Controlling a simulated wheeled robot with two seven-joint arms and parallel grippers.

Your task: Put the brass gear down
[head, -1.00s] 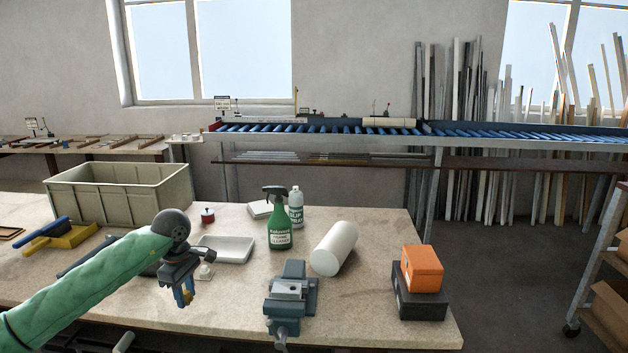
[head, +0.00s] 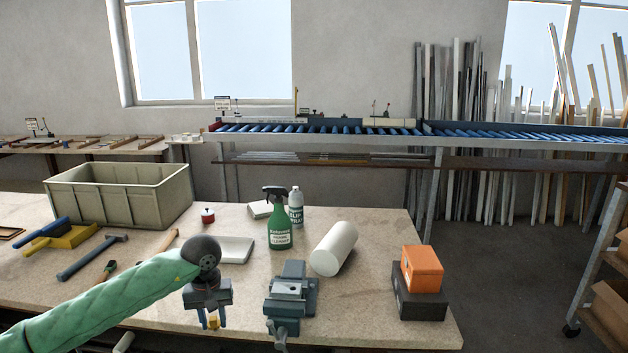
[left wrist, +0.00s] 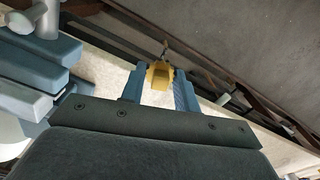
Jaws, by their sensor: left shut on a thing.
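The brass gear (head: 213,322) is a small yellow piece between the fingertips of my left gripper (head: 209,320) in the head view. The gripper is shut on it and points down near the front edge of the workbench (head: 365,305), left of the vise. I cannot tell how high the gear is above the bench top. In the left wrist view the brass gear (left wrist: 160,75) sits between the two blue-grey fingers of the left gripper (left wrist: 158,80), with the pale bench top and its edge behind. My right gripper is not in view.
The grey-blue vise (head: 290,290) stands just right of the gripper. Behind are a white tray (head: 238,250), a green spray bottle (head: 279,225) and a white roll (head: 334,249). A hammer (head: 88,260) lies at left. Bench top between the vise and orange box (head: 422,268) is clear.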

